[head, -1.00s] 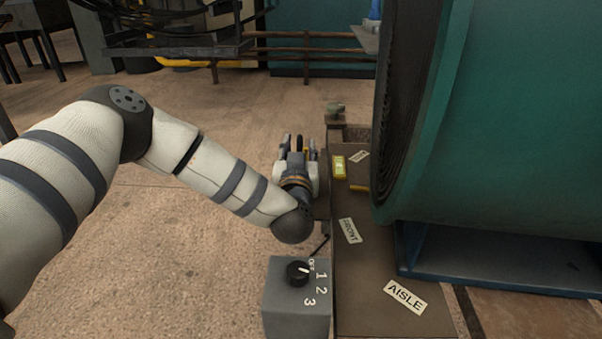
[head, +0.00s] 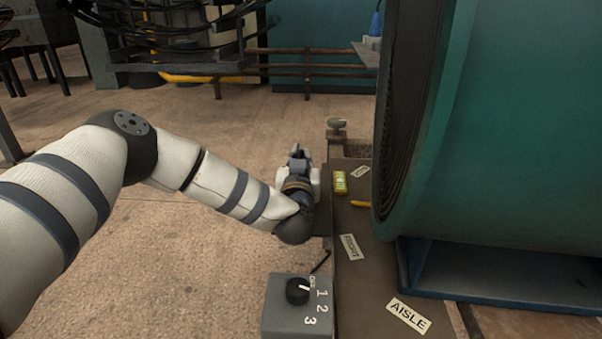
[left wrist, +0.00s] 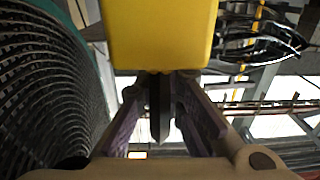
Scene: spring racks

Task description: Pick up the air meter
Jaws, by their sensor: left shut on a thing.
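My left gripper (head: 298,155) is shut beside the left edge of the brown bench, and its fingers point away from the head camera. In the left wrist view the fingers (left wrist: 160,115) close on a narrow dark part. This part joins a large yellow body (left wrist: 158,35), which appears to be the air meter. In the head view my gripper hides most of it. Whether it touches anything below cannot be told. A small yellow device with a pale screen (head: 340,182) lies on the bench, to the right of the gripper and apart from it. My right gripper is not in view.
A large green drum (head: 500,130) stands close on the right. A grey switch box (head: 298,308) is in front. Floor on the left is open.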

